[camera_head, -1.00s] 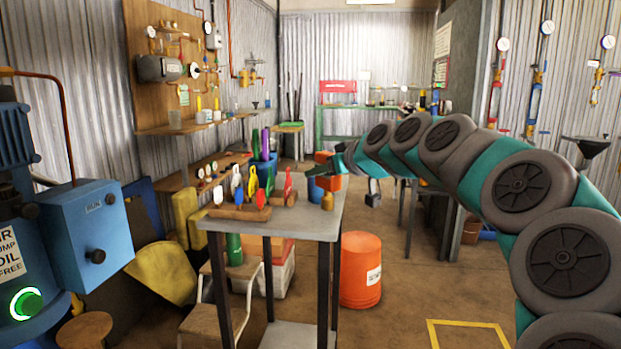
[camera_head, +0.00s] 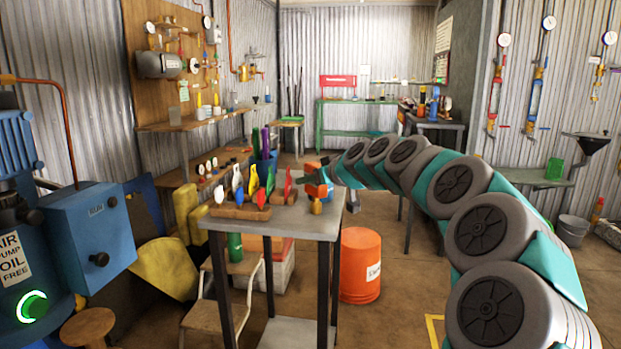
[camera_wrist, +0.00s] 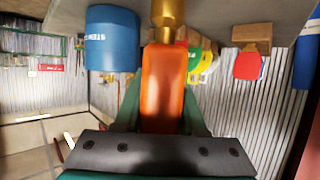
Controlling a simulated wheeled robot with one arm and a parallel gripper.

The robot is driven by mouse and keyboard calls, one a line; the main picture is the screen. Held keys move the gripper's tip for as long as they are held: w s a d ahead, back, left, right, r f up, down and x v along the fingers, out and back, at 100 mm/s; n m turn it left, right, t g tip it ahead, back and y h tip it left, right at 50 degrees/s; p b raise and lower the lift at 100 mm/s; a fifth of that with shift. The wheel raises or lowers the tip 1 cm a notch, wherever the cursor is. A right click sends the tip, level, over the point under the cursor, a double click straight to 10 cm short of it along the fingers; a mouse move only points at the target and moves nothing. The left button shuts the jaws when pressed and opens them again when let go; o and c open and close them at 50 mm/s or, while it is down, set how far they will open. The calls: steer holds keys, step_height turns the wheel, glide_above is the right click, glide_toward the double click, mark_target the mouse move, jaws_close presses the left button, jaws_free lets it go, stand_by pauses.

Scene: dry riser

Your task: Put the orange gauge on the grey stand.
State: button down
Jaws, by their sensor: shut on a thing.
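The orange gauge (camera_wrist: 163,88) has an orange body and a brass end (camera_wrist: 166,20), and fills the middle of the wrist view. My gripper (camera_wrist: 160,120) is shut on its body, with a green finger on each side. In the head view the gauge (camera_head: 316,190) is small and partly covered by my gripper (camera_head: 322,186), at the right end of the grey-topped table (camera_head: 325,224). Its brass end points down, close to the tabletop; I cannot tell whether it touches. I cannot make out for sure which thing is the grey stand.
Wooden racks (camera_head: 240,212) with coloured paddles stand on the table left of my gripper. A blue drum (camera_wrist: 113,38) shows close by in the wrist view. An orange bucket (camera_head: 361,264) stands on the floor beside the table.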

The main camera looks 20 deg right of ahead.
steer(key=c, duration=0.8)
jaws_free()
steer(key=shift+o, duration=0.2)
steer(key=shift+r, duration=0.1)
steer(key=b+v, duration=0.1)
steer(key=v, duration=1.1)
steer(key=shift+b, duration=0.3)
